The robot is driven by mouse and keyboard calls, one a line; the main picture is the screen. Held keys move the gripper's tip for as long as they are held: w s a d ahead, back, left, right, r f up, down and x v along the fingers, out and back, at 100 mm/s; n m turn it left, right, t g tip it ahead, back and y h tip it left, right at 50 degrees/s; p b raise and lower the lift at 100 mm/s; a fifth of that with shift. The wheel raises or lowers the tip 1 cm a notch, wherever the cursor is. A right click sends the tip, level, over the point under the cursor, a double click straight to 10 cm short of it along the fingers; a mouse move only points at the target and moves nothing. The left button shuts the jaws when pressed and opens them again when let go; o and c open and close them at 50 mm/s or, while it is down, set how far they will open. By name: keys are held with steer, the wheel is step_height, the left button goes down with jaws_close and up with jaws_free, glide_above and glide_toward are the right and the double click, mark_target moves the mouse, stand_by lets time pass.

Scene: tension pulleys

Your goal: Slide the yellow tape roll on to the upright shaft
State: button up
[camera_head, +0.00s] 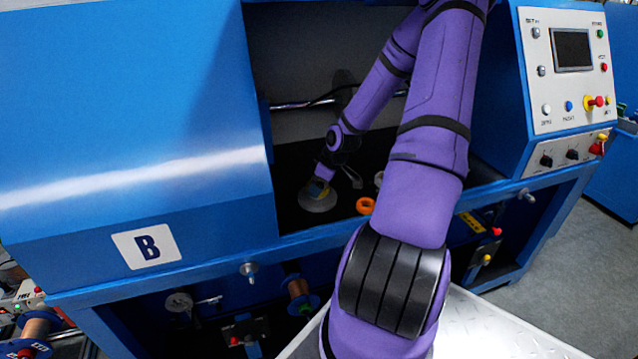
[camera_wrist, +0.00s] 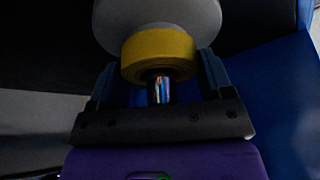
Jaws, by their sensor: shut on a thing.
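The yellow tape roll (camera_wrist: 158,52) is between the two fingers of my gripper (camera_wrist: 158,75) in the wrist view, and the gripper is shut on it. A shiny metal shaft end (camera_wrist: 160,90) shows on the near side of the roll and appears to come through its middle. A round grey disc (camera_wrist: 150,14) lies just beyond the roll. In the head view, my gripper (camera_head: 319,182) points down over the grey disc (camera_head: 316,203) inside the machine.
An orange ring (camera_head: 366,206) lies to the right of the disc on the dark machine floor. The blue front panel marked B (camera_head: 147,246) stands at left, and the control panel (camera_head: 570,65) at right. A horizontal metal rod (camera_head: 292,105) runs behind my arm.

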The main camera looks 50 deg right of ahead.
steer(key=shift+s+a+f, duration=0.1)
steer(key=shift+s+f, duration=0.05)
steer(key=o, duration=1)
steer(key=shift+c, duration=0.2)
steer(key=v, duration=1.1)
steer(key=shift+w, duration=0.25)
